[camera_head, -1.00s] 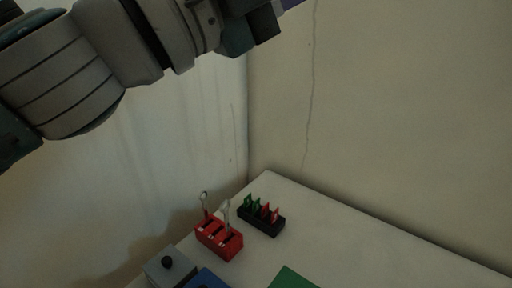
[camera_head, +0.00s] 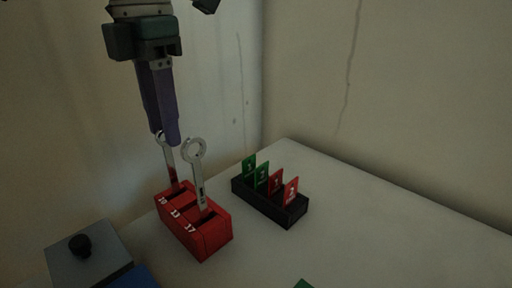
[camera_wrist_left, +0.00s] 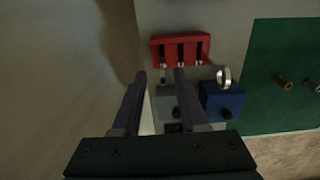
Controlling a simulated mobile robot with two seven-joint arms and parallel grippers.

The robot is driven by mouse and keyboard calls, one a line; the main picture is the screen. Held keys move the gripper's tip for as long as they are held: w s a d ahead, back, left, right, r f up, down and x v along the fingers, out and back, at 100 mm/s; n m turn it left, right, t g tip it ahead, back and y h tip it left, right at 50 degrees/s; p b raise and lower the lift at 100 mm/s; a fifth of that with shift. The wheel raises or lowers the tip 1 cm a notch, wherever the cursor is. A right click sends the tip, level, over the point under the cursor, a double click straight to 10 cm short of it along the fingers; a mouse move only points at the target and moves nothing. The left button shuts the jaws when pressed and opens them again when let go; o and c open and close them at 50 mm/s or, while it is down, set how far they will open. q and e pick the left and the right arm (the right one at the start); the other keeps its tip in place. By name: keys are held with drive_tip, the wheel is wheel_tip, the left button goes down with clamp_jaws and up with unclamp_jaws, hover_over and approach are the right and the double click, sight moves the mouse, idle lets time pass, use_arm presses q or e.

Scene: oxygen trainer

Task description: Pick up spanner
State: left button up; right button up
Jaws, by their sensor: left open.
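A red rack (camera_head: 194,228) with numbered slots stands on the table; it also shows in the left wrist view (camera_wrist_left: 158,51). One silver spanner (camera_head: 199,178) with a ring end stands upright in the slot marked 17. A second spanner (camera_head: 169,165) stands in the far slot. The slot between them, marked 13, looks empty. My left gripper (camera_head: 165,138) points down from above, its purple fingers by the top of the far spanner and partly hiding its ring. It is open in the left wrist view (camera_wrist_left: 160,75), with nothing clearly held. My right gripper is out of view.
A black holder (camera_head: 262,203) with green and red tags stands right of the rack. A grey box with a black knob (camera_head: 80,246) is front left, beside a blue block (camera_wrist_left: 222,102). A green board (camera_wrist_left: 284,75) lies right. Walls close in behind.

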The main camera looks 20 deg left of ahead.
sight(172, 172)
use_arm(q)
drive_tip(key=f, duration=0.3)
drive_tip(key=shift+s, duration=0.25)
wheel_tip(172, 172, down, 5)
drive_tip(key=shift+d+f, duration=0.1)
clamp_jaws()
idle(1.2)
